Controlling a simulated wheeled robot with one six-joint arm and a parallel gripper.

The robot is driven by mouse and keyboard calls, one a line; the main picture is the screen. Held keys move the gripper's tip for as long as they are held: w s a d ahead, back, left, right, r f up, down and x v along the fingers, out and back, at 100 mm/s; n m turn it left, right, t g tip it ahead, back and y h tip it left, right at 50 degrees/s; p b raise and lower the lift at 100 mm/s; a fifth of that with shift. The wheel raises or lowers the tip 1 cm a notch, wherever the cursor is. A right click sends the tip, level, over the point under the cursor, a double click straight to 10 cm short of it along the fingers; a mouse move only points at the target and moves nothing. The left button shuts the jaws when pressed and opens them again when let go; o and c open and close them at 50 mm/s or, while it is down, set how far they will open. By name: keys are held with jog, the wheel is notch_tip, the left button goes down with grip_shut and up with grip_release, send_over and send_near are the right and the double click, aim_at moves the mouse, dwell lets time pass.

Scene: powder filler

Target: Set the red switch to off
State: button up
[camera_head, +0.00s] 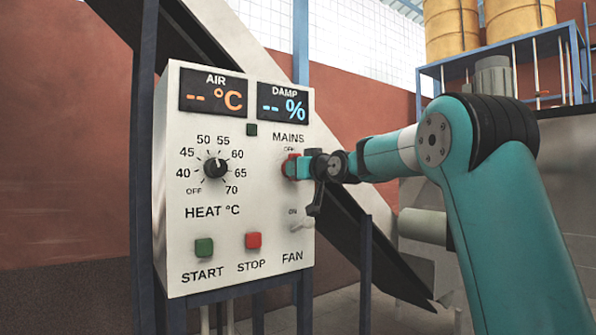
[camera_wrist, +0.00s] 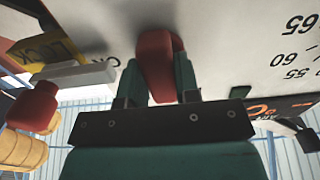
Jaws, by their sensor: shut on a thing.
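The red switch (camera_head: 289,162) sits under the word MAINS at the right edge of the white control panel (camera_head: 225,275). My gripper (camera_head: 292,169) reaches it from the right and partly hides it. In the wrist view the red switch (camera_wrist: 158,65) lies between the two green fingers of my gripper (camera_wrist: 158,78), which are shut on it. The switch handle stands against the panel face. A small label by the switch is only partly readable. The displays read dashes for °C and %.
The heat knob (camera_head: 215,167), green START button (camera_head: 204,248), red STOP button (camera_head: 254,241) and fan switch (camera_head: 302,227) share the panel. In the wrist view a yellow tag (camera_wrist: 60,48) and a red object (camera_wrist: 33,108) are left of my gripper. A dark sloping beam (camera_head: 345,225) runs behind the panel.

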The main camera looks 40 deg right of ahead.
jog(key=o, duration=0.9)
jog(key=s+b, duration=0.4)
jog(key=s, duration=1.3)
jog(key=shift+s+b, duration=0.2)
jog(key=shift+b, duration=0.1)
